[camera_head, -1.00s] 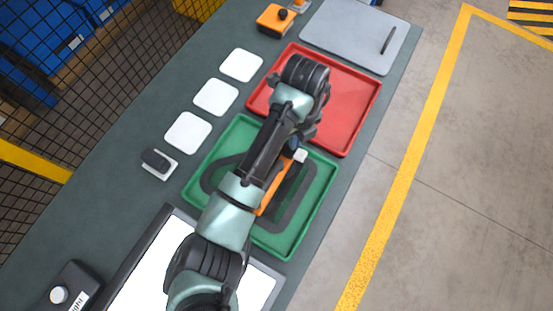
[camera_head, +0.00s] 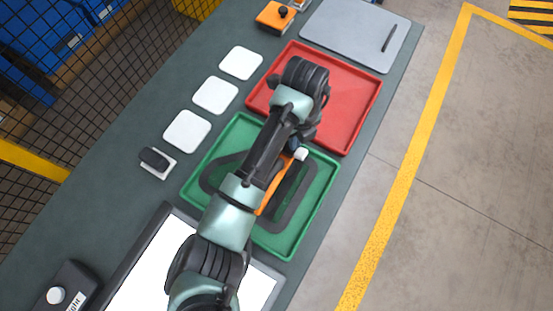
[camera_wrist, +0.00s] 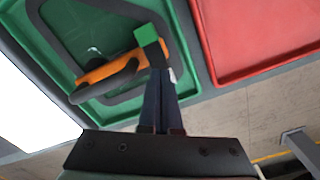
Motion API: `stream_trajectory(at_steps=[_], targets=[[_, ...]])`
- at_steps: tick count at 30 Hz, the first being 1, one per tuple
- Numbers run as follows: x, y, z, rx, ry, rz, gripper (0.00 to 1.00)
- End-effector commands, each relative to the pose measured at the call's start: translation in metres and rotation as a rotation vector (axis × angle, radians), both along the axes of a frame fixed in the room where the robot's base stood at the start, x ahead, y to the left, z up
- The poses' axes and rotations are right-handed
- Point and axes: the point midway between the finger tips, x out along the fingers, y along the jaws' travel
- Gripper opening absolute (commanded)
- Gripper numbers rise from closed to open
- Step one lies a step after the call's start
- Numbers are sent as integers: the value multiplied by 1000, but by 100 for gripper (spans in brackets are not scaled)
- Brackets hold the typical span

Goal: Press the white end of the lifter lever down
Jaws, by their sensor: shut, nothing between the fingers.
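The lifter lever (camera_head: 266,200) is orange and lies in the green tray (camera_head: 272,241), partly covered by my arm in the head view. Its white end (camera_head: 300,153) shows just right of my arm, near the tray's upper edge. In the wrist view the orange lever (camera_wrist: 108,69) has a green block (camera_wrist: 147,35) near it, and a small white patch (camera_wrist: 172,75) shows beside my fingertips. My gripper (camera_wrist: 160,72) is shut and empty, with its fingertips close to that white patch. I cannot tell whether they touch it.
A dark grey loop (camera_head: 283,222) lies in the green tray around the lever. A red tray (camera_head: 352,105) adjoins it above. White squares (camera_head: 187,131) and a small black-and-white device (camera_head: 155,161) lie to the left. Floor is open to the right.

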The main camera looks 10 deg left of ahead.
Motion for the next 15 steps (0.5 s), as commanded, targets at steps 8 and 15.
stream_trajectory(at_steps=[8, 15], targets=[[0, 0, -5, 0, 0, 0, 0], [0, 0, -9, 0, 0, 0, 0]])
